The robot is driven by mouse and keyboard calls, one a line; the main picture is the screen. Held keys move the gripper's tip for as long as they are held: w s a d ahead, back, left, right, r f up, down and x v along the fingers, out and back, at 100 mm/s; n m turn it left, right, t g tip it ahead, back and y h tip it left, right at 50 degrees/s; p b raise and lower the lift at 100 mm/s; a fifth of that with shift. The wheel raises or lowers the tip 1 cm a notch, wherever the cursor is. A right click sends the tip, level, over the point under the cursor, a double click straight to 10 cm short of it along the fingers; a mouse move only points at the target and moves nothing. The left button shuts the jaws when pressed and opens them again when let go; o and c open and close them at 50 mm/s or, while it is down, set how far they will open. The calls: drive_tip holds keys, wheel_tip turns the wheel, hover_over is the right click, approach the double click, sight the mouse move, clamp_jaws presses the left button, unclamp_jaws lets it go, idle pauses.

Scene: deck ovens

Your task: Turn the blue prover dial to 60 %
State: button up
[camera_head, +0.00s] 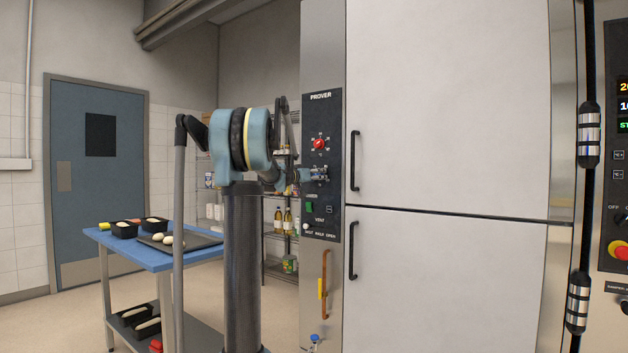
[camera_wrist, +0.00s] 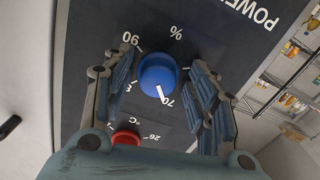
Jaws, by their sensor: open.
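The blue dial (camera_wrist: 157,73) is on the dark prover panel (camera_wrist: 215,25) in the wrist view. Its white pointer line aims at about the 70 mark, and a 90 mark and a % sign show around it. My gripper (camera_wrist: 160,80) is open, with one finger on each side of the dial and a visible gap on both sides. In the head view my gripper (camera_head: 312,175) is at the panel (camera_head: 322,215), below the red dial, and largely covers the blue dial.
The red °C dial (camera_wrist: 125,138) is close to the blue one; it is above it in the head view (camera_head: 319,144). A green switch (camera_head: 309,207) is just below. White prover doors (camera_head: 445,110) stand right, and a blue table (camera_head: 150,255) with dough tins stands left.

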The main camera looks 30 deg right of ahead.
drive_tip(key=shift+a, duration=0.1)
drive_tip(key=c, duration=1.1)
drive_tip(key=shift+o, duration=0.2)
drive_tip(key=n, duration=0.4)
drive_tip(key=shift+r+n, duration=0.1)
drive_tip(key=shift+n, duration=0.2)
drive_tip(key=n, duration=0.3)
drive_tip(key=shift+n, duration=0.3)
drive_tip(key=shift+r+n, duration=0.1)
drive_tip(key=shift+n, duration=3.7)
